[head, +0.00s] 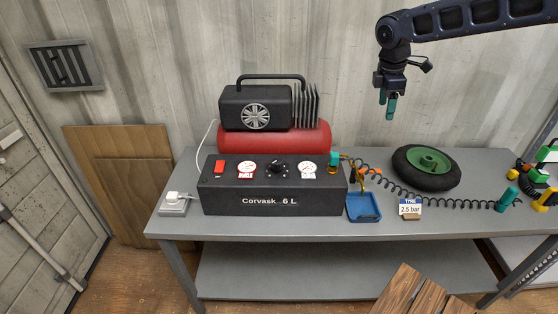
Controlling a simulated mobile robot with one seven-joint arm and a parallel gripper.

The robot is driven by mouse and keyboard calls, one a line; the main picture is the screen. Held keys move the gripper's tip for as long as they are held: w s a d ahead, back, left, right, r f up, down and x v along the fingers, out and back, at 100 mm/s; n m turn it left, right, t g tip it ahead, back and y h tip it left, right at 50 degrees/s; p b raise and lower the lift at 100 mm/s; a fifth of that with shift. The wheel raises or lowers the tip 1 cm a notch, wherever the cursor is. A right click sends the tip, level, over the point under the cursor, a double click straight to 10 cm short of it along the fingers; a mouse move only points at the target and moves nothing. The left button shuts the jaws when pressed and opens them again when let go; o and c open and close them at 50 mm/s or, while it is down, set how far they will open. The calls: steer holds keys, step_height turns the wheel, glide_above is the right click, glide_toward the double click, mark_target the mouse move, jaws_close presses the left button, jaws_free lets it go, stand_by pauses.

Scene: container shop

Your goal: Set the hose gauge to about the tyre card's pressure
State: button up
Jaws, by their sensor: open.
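My gripper (389,106) has teal fingers and hangs open and empty in the air, well above the table at the right of the head view. The black compressor panel (275,200), marked Corvask 6 L, sits on the table. It has a red switch (219,167), a left gauge (246,169), a black knob (277,167) and a right gauge (307,169). The gauge needles are too small to read. The tyre card (410,208) reads 2.5 bar and stands in front of the black tyre (400,178) with its green hub. A coiled black hose (455,203) runs right from the panel's teal fitting (334,159).
A red tank (275,138) with a black motor stands behind the panel. A white plug sits in a grey socket box (174,206) at the left. A blue tray (364,208) lies right of the panel. Yellow and green items (545,165) crowd the right edge.

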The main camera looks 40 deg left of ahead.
steer(key=s+a+f+n, duration=0.5)
steer(key=s+a, duration=0.5)
steer(key=a, duration=0.3)
steer(key=n+g, duration=0.2)
steer(key=n, duration=0.3)
glide_above(277, 160)
step_height(277, 160, down, 7)
step_height(277, 160, down, 10)
steer(key=shift+d+r, duration=0.1)
steer(key=shift+r, duration=0.15)
steer(key=c, duration=1)
